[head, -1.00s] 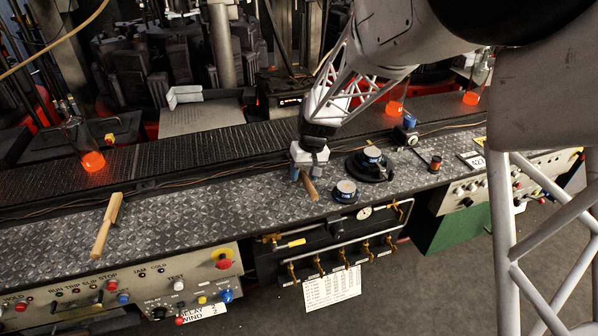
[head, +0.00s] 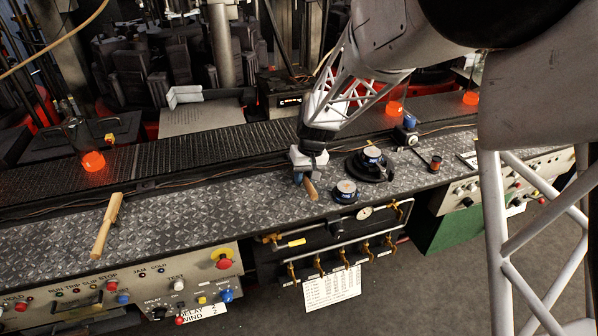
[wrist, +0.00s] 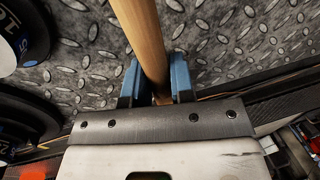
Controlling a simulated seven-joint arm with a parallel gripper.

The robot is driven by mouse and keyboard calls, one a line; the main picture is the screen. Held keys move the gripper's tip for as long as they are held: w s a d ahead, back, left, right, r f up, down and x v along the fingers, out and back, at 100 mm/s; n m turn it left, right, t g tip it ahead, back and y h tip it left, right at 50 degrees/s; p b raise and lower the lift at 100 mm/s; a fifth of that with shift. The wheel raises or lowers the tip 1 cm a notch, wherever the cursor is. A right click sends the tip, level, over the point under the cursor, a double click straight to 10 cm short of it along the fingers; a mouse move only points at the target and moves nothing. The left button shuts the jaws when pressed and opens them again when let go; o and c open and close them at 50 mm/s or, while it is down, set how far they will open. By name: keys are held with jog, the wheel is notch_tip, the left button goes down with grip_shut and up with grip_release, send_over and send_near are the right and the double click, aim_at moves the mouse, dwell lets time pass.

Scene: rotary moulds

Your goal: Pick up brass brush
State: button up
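A wooden-handled tool, seemingly the brass brush, lies on the diamond-plate bench top; its handle (head: 311,189) sticks out below my gripper (head: 304,178). In the wrist view the round wooden handle (wrist: 142,40) runs between the two blue fingers of my gripper (wrist: 157,85). The fingers lie close against both sides of it, and my gripper looks shut on it. The far end and any bristles are hidden under my gripper.
A small spool (head: 436,162) is farther right. The conveyor (head: 215,148) runs behind, carrying glowing orange glass (head: 93,162). The bench's middle left is clear.

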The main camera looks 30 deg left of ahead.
grip_shut()
jog(key=shift+r, duration=0.2)
jog(key=shift+r, duration=1.45)
jog(key=shift+s+d+r, duration=0.2)
jog(key=shift+s+d, duration=0.05)
jog(key=s+d+r, duration=0.1)
jog(key=s+d, duration=0.8)
jog(key=s, duration=0.2)
jog(key=shift+s+d+r, duration=0.2)
jog(key=shift+s+d, duration=0.15)
jog(key=shift+s, duration=0.05)
